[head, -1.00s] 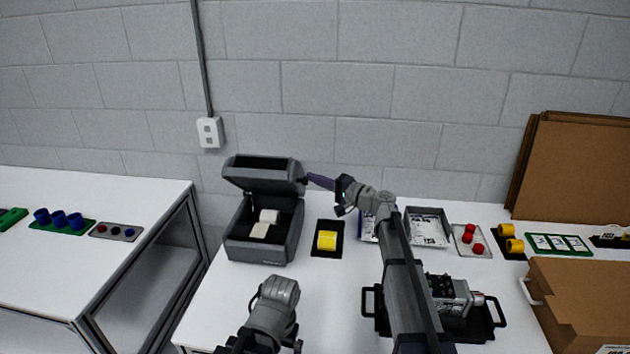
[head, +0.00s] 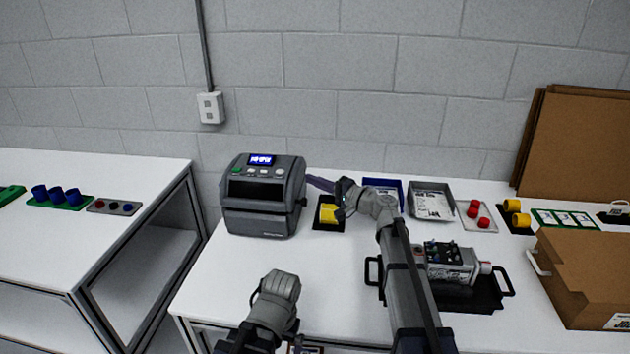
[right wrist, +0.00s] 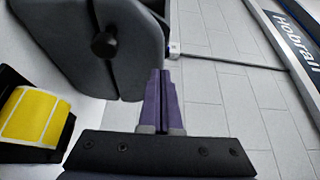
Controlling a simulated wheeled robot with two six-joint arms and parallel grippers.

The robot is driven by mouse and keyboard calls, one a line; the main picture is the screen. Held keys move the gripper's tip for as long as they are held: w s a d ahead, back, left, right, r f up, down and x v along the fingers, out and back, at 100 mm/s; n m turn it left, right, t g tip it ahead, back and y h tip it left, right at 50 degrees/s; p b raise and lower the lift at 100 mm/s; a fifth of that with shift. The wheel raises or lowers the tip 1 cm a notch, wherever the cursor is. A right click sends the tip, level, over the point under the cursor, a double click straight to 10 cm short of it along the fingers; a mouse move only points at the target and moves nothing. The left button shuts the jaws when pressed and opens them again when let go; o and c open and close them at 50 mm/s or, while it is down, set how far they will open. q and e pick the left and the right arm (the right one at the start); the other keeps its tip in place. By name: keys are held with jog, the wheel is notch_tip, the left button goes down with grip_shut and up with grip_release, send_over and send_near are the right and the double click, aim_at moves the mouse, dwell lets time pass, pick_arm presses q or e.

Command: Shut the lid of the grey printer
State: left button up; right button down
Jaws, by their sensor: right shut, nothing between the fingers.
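The grey printer (head: 263,196) stands on the white table with its lid (head: 266,168) down on the body and its small display lit blue. Its side, with a round black knob, also shows close up in the right wrist view (right wrist: 115,50). My right gripper (head: 312,181) is at the printer's right side, its purple fingers together and empty. In the right wrist view the fingers (right wrist: 161,75) point up beside the printer's side; I cannot tell if they touch it. My left arm shows at the bottom, but its gripper fingers are not visible.
A black tray (head: 470,295) holds a device. Trays (head: 432,201) and a cardboard box (head: 585,270) stand further right.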

jog(key=shift+f, duration=0.1)
dwell(0.4)
jog(key=v, duration=0.8)
jog(key=shift+a, duration=0.1)
